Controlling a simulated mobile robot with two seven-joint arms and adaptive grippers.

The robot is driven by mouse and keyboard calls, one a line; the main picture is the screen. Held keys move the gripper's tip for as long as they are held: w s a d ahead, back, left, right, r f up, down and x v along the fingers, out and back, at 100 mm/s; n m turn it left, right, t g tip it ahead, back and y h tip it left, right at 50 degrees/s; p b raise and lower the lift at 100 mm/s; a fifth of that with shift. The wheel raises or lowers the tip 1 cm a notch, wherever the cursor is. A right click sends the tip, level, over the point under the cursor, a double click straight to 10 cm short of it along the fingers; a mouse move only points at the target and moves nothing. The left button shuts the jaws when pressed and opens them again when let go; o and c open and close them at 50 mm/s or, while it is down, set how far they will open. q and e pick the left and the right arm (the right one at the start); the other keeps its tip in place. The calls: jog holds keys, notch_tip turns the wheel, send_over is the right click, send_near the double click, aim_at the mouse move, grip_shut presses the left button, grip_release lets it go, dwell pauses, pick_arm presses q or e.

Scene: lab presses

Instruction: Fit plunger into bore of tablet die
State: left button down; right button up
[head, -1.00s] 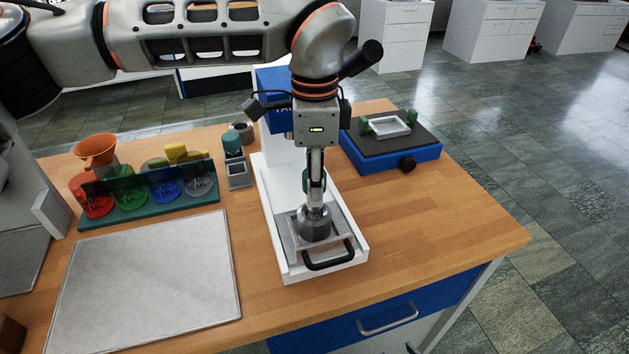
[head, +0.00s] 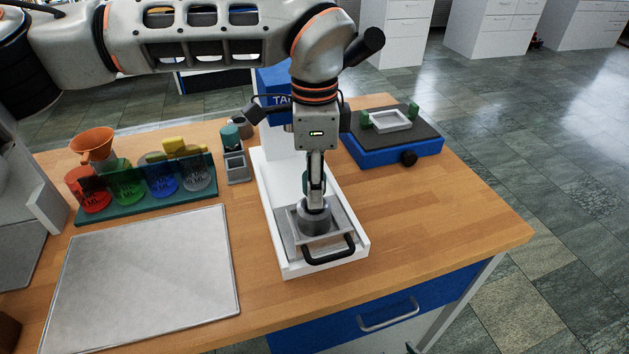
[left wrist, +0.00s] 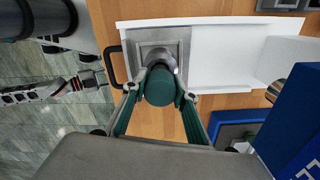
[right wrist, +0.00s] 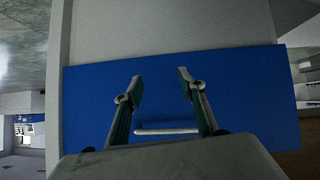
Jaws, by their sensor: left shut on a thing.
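The tablet die (head: 316,218) is a grey metal cylinder on a square steel plate on the white press base. My left gripper (head: 315,194) points straight down, directly over the die. It is shut on the plunger, whose round dark green head (left wrist: 160,86) shows between the fingers in the left wrist view. The plunger's lower end and the die's bore are hidden by the fingers and head, so I cannot tell how deep the plunger sits. My right gripper (right wrist: 160,82) is open and empty, facing a blue drawer front.
The steel drawer plate has a black handle (head: 329,252) in front. A blue press column stands behind my left arm. A rack of coloured jars (head: 145,190), a grey mat (head: 145,270) and a small green-topped holder (head: 236,165) lie left. A blue scale (head: 395,148) is back right; the right worktop is clear.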

pick_arm(q)
jog(key=shift+f+b, duration=0.4)
jog(key=shift+f, duration=0.6)
jog(key=c, duration=1.5)
grip_release()
notch_tip(320, 180, up, 12)
jog(key=shift+s, duration=0.1)
